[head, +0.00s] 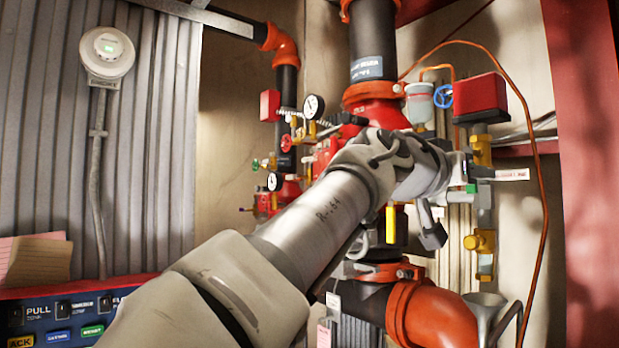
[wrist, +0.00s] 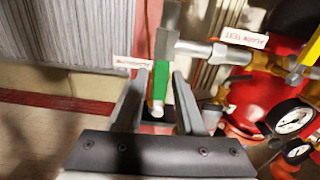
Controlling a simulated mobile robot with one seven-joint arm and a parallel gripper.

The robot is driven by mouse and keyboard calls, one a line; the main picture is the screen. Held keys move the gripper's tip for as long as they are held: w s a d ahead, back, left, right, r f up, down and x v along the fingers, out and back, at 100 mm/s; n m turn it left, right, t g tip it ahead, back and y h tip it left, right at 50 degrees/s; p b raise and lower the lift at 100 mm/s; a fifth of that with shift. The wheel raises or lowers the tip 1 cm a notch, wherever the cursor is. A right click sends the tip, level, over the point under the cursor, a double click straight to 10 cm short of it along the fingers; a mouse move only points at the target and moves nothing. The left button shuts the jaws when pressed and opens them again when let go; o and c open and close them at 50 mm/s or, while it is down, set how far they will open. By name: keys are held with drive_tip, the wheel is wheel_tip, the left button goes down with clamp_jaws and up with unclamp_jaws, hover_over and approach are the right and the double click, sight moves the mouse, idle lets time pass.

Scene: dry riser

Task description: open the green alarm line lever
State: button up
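The green lever (wrist: 161,82) shows in the wrist view, hanging from a grey valve body (wrist: 166,43) on a metal pipe, its pale end toward me. My gripper (wrist: 156,90) is open, with one finger on each side of the lever. A gap shows on the lever's left; on its right the finger is close, and I cannot tell whether it touches. In the head view only a small green part of the lever (head: 471,188) shows beside my wrist, and my fingertips are mostly hidden there.
Right of the lever in the wrist view are a white tag (wrist: 245,38), a yellow handle (wrist: 309,52) and a gauge (wrist: 290,118). A red box (head: 480,96) and a funnel (head: 485,308) stand near my wrist in the head view. Red and orange piping lies behind my arm.

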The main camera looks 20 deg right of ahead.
clamp_jaws()
drive_tip(key=shift+w+f+m+b, duration=0.1)
drive_tip(key=shift+m+b, duration=0.3)
drive_tip(key=shift+b, duration=0.2)
drive_tip(key=shift+o, duration=1.4)
unclamp_jaws()
drive_tip(key=shift+a, duration=0.15)
drive_tip(key=b+v, duration=0.2)
drive_tip(key=v, duration=1.5)
